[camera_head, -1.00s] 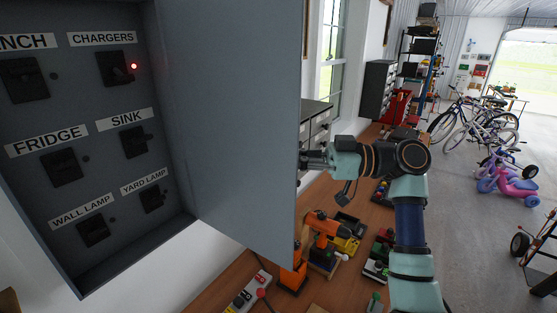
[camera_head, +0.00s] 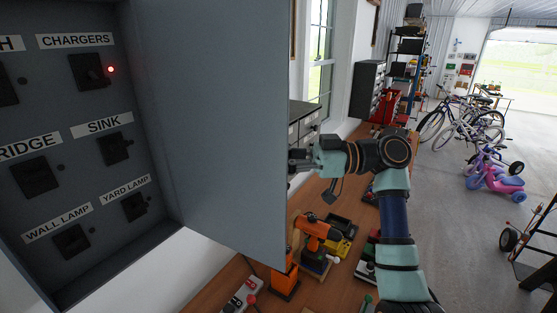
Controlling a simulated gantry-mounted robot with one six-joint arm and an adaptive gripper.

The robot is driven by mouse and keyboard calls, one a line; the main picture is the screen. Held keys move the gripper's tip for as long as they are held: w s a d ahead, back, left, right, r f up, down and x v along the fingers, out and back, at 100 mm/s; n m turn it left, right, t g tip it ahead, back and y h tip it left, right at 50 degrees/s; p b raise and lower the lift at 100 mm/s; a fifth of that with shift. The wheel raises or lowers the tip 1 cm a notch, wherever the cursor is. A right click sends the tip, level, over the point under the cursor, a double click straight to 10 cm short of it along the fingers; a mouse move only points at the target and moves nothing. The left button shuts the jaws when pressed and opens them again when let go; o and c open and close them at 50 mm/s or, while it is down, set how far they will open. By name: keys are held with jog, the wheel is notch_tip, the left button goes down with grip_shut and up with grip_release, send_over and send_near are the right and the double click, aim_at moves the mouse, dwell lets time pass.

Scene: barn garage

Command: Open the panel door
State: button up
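The grey panel door (camera_head: 222,115) stands wide open, swung out to the right of its box. Inside the panel box (camera_head: 150,243) are labelled switches, such as the sink switch (camera_head: 115,148) and the chargers switch (camera_head: 88,71) with a red light. My gripper (camera_head: 296,160) is at the door's right edge, partly hidden behind it. Its fingertips are too small and covered to tell whether they are open or shut, or whether they touch the door.
Grey drawers (camera_head: 305,128) stand behind the door. Bicycles (camera_head: 465,122) and a pink tricycle (camera_head: 497,180) stand on the open floor at right.

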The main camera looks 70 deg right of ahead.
jog(key=v, duration=1.2)
dwell(0.3)
